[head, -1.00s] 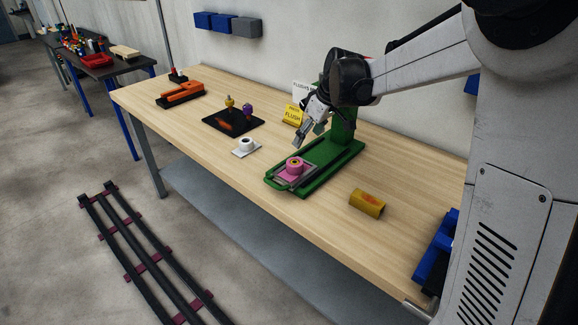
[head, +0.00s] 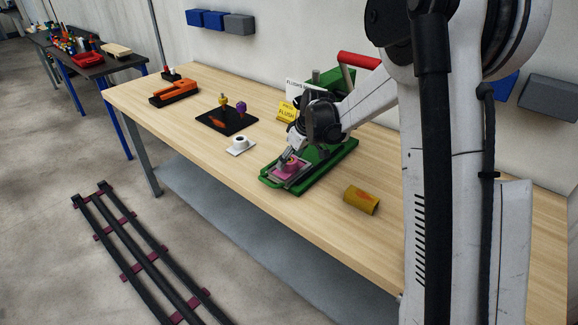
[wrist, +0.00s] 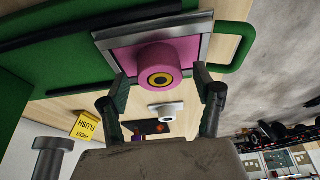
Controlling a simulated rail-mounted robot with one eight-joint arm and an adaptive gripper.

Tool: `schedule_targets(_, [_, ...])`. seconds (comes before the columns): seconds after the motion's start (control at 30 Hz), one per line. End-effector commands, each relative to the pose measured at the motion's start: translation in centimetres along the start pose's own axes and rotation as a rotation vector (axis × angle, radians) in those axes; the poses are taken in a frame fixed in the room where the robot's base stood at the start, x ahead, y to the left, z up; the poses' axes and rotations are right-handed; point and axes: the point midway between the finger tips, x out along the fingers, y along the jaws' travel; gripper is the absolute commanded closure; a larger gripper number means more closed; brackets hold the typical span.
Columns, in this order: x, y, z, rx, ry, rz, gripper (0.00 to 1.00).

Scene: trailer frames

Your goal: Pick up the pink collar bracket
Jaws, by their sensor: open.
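The pink collar bracket (head: 290,167) sits on the front end of a green fixture (head: 325,169). It has a pink square base and a round pink collar with a yellow ring and dark centre. In the wrist view the bracket (wrist: 160,78) lies between and just beyond my fingertips. My gripper (wrist: 163,85) is open, with one finger on each side of the collar. In the head view my gripper (head: 286,158) is low at the collar and hides part of it. I cannot tell whether the fingers touch it.
A yellow cylinder (head: 361,200) lies right of the fixture. A white collar piece (head: 240,146) is to the left, with a black tray (head: 226,122) behind it. Yellow (head: 287,111) and white signs stand behind my gripper. The fixture has an upright post with a red handle (head: 358,60).

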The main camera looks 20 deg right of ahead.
Motion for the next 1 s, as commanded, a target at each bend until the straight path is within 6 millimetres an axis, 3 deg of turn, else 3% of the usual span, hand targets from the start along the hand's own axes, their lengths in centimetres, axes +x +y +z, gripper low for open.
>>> schedule_targets(0.17, [1.5, 0.0, 0.0, -0.001, 0.000, 0.000, 0.36])
schedule_targets(0.43, [1.7, 0.0, 0.0, 0.000, 0.000, 0.000, 0.36])
schedule_targets(0.9, [1.7, 0.0, 0.0, 0.000, 0.000, 0.000, 0.98])
schedule_targets(1.0, [1.6, 0.0, 0.0, 0.000, 0.001, 0.000, 1.00])
